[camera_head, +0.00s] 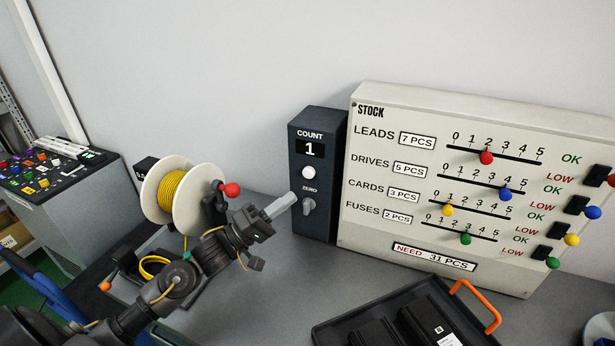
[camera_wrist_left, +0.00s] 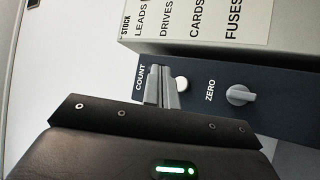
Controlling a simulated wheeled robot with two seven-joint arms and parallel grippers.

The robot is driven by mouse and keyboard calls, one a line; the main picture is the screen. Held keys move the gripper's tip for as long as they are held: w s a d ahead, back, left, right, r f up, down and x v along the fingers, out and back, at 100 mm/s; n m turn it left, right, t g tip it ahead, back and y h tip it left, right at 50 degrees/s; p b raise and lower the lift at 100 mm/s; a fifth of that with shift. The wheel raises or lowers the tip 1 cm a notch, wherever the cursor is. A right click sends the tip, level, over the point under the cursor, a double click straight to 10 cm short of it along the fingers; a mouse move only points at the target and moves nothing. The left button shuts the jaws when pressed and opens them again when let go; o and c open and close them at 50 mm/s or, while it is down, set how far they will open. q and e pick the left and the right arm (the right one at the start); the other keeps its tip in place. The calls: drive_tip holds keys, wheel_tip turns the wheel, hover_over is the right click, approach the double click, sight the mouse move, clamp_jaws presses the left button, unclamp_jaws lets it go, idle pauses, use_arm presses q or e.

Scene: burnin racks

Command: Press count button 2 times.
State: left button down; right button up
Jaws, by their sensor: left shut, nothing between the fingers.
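The dark count box (camera_head: 325,225) stands upright against the stock board's left side. Its display (camera_head: 310,149) reads 1. The round white count button (camera_head: 309,172) is below the display, and the grey ZERO knob (camera_head: 308,206) is below the button. My left gripper (camera_head: 290,199) is shut and empty, its fingertips pointing at the box front, lower than the button in the head view. In the left wrist view the fingers (camera_wrist_left: 163,88) are beside the white button (camera_wrist_left: 182,84), overlapping its edge; I cannot tell whether they touch it. The ZERO knob (camera_wrist_left: 240,95) is clear of them.
The stock board (camera_head: 400,240) with coloured sliders stands right of the box. A yellow wire spool (camera_head: 155,195) and a red ball-topped lever (camera_head: 230,189) are beside my left arm. A black tray (camera_head: 325,332) with an orange handle is at the front.

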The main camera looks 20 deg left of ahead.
sight(311, 172)
use_arm(q)
drive_tip(key=w+b, duration=0.1)
drive_tip(key=w, duration=0.6)
drive_tip(key=shift+a+b, duration=0.2)
drive_tip(key=shift+b, duration=0.15)
idle(0.8)
drive_tip(key=shift+w, duration=0.2)
idle(0.8)
drive_tip(key=shift+w, duration=0.25)
drive_tip(key=shift+w+a+p, duration=0.1)
drive_tip(key=shift+w+p, duration=0.2)
drive_tip(key=shift+w, duration=0.2)
idle(0.6)
drive_tip(key=shift+s, duration=0.15)
idle(0.3)
drive_tip(key=shift+s+p, duration=0.7)
drive_tip(key=shift+s, duration=0.1)
